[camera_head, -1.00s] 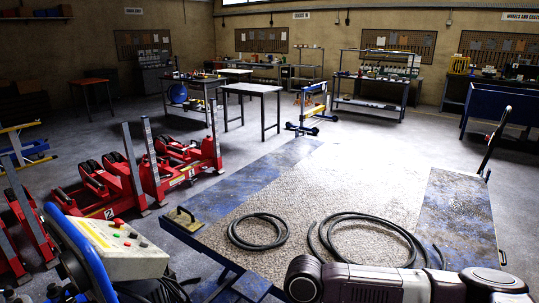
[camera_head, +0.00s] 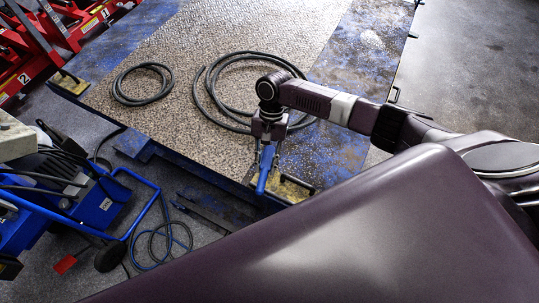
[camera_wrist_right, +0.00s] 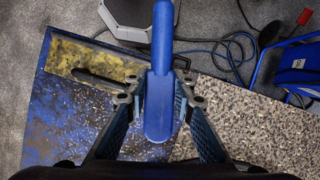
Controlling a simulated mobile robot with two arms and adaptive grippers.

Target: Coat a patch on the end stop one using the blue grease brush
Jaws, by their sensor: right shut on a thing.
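My right gripper (camera_head: 268,148) is shut on the blue grease brush (camera_head: 264,172), which points down over the near edge of the platform. In the right wrist view the brush (camera_wrist_right: 162,40) lies between the two fingers (camera_wrist_right: 161,98). A worn yellow end stop (camera_head: 292,190) with a black bar sits on the platform's near edge, just beside the brush. It also shows in the right wrist view (camera_wrist_right: 115,68), left of the brush. A second yellow end stop (camera_head: 68,84) is at the platform's left corner. No number is readable on either. My left gripper is out of view.
Black hoses (camera_head: 143,84) lie coiled on the textured platform (camera_head: 215,130). A blue wheeled machine (camera_head: 95,205) with a trailing cable stands on the floor at lower left. Red jacks (camera_head: 50,40) stand at upper left. The floor at upper right is clear.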

